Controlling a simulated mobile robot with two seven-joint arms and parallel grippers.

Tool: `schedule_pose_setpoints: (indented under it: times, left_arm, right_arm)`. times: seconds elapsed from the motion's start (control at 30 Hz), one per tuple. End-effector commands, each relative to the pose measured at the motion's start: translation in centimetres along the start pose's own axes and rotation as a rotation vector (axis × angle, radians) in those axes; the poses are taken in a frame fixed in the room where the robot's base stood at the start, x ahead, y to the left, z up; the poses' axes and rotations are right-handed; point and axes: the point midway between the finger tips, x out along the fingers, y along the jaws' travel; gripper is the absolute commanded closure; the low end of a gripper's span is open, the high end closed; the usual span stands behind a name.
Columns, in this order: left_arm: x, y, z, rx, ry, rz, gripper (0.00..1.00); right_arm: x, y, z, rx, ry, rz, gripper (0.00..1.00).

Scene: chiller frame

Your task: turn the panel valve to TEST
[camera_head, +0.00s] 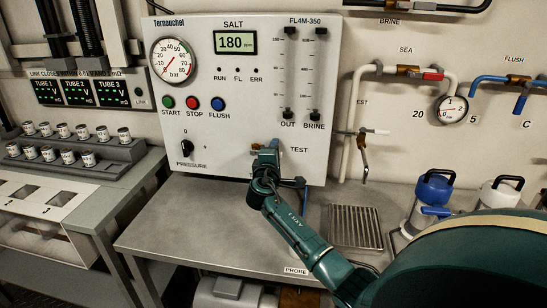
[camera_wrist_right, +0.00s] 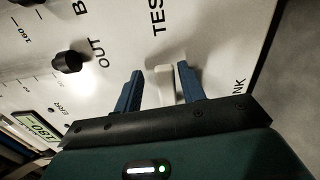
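The white panel (camera_head: 345,30) carries a TEST label (camera_head: 299,149) at its lower right, which also shows in the right wrist view (camera_wrist_right: 158,18). The valve's pale lever (camera_wrist_right: 160,84) shows in the right wrist view, between the two blue fingers of my right gripper (camera_wrist_right: 160,92). The fingers are apart, one on each side of the lever. A gap shows at the left finger; contact at the right finger cannot be told. In the head view my right gripper (camera_head: 266,153) is at the panel and hides the valve. My left gripper is in neither view.
Above the valve are the OUT knob (camera_wrist_right: 66,62) and flow tubes (camera_head: 288,70). A pressure knob (camera_head: 187,147) is to the left. A steel bench (camera_head: 190,215) with a drain grate (camera_head: 355,226) lies below. Pipes and a blue-topped bottle (camera_head: 434,190) stand right.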

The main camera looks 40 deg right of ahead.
Motion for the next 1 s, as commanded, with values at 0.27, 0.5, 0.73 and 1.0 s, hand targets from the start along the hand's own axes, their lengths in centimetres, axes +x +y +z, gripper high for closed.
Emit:
schedule_pose_setpoints:
  times: [0.27, 0.5, 0.73, 1.0]
  left_arm:
    - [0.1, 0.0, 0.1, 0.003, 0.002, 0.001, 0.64]
    - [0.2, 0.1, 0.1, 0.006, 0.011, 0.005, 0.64]
    - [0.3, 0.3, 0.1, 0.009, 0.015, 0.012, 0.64]
    - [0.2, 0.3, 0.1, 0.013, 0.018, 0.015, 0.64]
  right_arm:
    - [-4.0, -0.2, -0.1, 0.002, 0.004, -0.001, 0.60]
    - [-9.4, -0.2, -0.1, 0.003, 0.002, -0.001, 0.60]
    - [-12.4, 0.0, 0.0, 0.000, 0.001, 0.001, 0.60]
    - [-13.1, 0.1, 0.0, -0.001, -0.001, 0.001, 0.60]
